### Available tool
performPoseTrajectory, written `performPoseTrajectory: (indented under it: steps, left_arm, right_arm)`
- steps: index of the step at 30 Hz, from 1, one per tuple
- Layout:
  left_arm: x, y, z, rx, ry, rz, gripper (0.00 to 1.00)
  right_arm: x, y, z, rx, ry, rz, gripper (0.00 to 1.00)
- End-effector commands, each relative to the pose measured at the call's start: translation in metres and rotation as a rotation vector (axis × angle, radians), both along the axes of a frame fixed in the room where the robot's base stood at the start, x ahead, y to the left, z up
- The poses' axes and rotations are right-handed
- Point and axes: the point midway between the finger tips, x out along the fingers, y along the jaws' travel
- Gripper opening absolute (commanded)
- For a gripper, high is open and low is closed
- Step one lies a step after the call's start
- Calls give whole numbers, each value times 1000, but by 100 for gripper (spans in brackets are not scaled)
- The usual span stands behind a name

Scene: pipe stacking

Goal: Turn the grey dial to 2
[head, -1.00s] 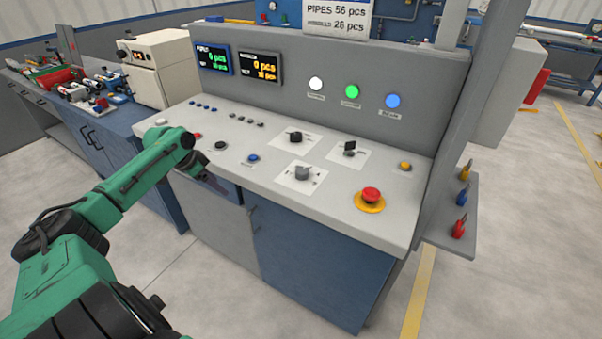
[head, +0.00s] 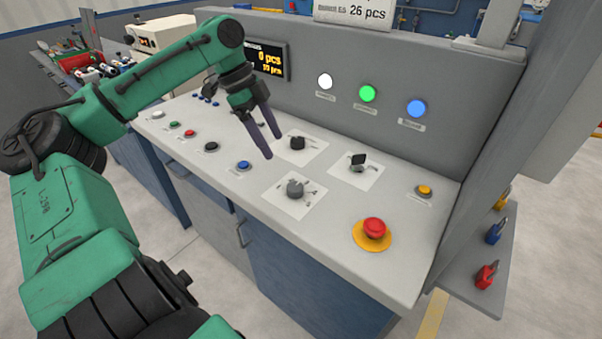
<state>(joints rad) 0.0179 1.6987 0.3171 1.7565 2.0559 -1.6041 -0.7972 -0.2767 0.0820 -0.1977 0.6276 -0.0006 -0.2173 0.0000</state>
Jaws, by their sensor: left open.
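The grey dial (head: 295,188) sits on a white square plate on the sloped console top, in the lower middle of the head view. Marks stand around it, but they are too small to read. My left gripper (head: 273,147) is open and empty, above the console, up and to the left of the grey dial. Its two dark fingers point down and to the right, apart from the dial. My right gripper is not in view.
Two black knobs (head: 297,143) and (head: 358,161) stand behind the dial. A red emergency button (head: 375,228) on a yellow base is to the right. A blue button (head: 243,165) is to the left. A lit upright panel (head: 450,85) rises behind.

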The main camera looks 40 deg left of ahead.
Motion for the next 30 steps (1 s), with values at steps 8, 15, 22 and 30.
performPoseTrajectory:
  steps: [8, 15, 22, 30]
  left_arm:
    - [11, -24, -68, 0, 6, 0, 82]
    - [21, -40, -115, 3, 4, 2, 82]
    - [23, -44, -123, -1, -2, 4, 82]
    - [23, -44, -123, -1, -2, 4, 24]
  right_arm:
    - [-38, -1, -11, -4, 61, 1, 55]
    - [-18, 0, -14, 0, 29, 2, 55]
    - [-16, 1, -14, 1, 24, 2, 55]
    - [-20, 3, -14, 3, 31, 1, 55]
